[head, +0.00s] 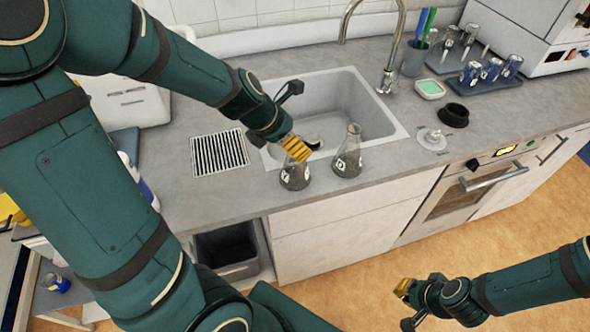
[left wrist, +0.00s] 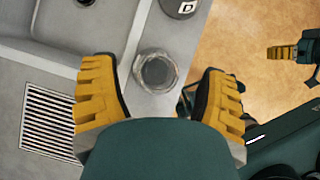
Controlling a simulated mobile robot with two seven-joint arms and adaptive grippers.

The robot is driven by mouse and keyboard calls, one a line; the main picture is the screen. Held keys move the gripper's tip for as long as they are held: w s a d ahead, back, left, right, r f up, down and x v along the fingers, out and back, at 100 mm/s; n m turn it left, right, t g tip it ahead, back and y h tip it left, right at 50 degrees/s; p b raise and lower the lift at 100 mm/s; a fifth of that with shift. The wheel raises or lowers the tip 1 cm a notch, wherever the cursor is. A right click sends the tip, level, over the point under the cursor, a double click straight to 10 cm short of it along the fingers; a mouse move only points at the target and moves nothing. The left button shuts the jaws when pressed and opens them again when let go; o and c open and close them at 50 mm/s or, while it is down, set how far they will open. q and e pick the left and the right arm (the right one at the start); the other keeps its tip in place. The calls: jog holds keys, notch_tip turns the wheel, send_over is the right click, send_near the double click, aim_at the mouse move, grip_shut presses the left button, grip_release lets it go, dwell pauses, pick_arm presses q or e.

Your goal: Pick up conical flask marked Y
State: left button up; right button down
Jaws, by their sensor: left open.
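A glass conical flask marked Y (head: 294,178) stands on the grey counter's front edge, in front of the sink. Its upper part is hidden in the head view by my left gripper (head: 297,148), which is open just above it. In the left wrist view, a round glass top (left wrist: 155,71) shows between the spread yellow fingers of my left gripper (left wrist: 160,95), with a gap to each finger. A second flask marked D (head: 347,163) stands just to the right; its label also shows in the left wrist view (left wrist: 182,8). My right gripper (head: 405,295) is over the floor, its opening unclear.
The sink (head: 345,100) lies behind the flasks, with a tap (head: 388,70) at its back right. A drain grille (head: 219,152) is to the left. A black ring (head: 454,115) and a glass lid-like item (head: 432,139) sit on the right. Counter between is clear.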

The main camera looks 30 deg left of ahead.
pick_arm(q)
jog(key=b+x, duration=0.1)
jog(key=x, duration=0.2)
jog(key=shift+w+a+f+b, duration=0.1)
jog(key=shift+f+b, duration=0.05)
jog(key=shift+b, duration=0.2)
jog(key=shift+c, duration=0.5)
grip_shut()
